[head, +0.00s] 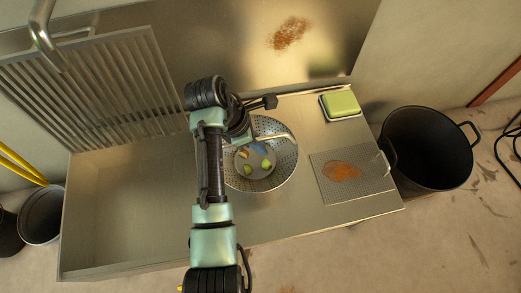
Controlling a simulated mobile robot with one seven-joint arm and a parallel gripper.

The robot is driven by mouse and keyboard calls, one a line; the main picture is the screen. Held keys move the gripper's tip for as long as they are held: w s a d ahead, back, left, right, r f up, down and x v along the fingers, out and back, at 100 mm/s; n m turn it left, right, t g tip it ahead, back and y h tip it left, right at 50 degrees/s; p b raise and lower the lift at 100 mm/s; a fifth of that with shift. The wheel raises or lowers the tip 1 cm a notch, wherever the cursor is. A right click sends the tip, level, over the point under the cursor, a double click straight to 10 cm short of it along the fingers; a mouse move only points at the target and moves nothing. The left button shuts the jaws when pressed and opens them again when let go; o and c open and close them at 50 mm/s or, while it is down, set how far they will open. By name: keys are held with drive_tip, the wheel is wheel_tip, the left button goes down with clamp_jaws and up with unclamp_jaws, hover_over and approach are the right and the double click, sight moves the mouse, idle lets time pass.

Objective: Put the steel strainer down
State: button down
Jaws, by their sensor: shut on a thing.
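The steel strainer (284,165) is a round perforated bowl in the middle of the head view, with several green and yellowish pieces (265,164) in its bottom. Its mouth faces up. My gripper (252,140) is at the strainer's upper-left rim, shut on it. My arm hides the strainer's left side and part of the fingers. The strainer is over the steel counter (280,215); I cannot tell whether its base touches the counter.
A sink basin (125,215) lies left, a slatted rack (100,85) behind it. A perforated plate (375,178) with an orange-brown stain is right of the strainer. A green sponge (341,103) sits at the back right. A black pot (425,150) stands beyond the right edge.

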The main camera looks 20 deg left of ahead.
wheel_tip(320, 180, down, 2)
drive_tip(key=shift+f+b, duration=0.1)
drive_tip(key=shift+b, duration=0.3)
drive_tip(key=c, duration=1.3)
unclamp_jaws()
drive_tip(key=o, duration=0.4)
drive_tip(key=p+v, duration=0.8)
drive_tip(key=v, duration=0.4)
drive_tip(key=shift+w, duration=0.1)
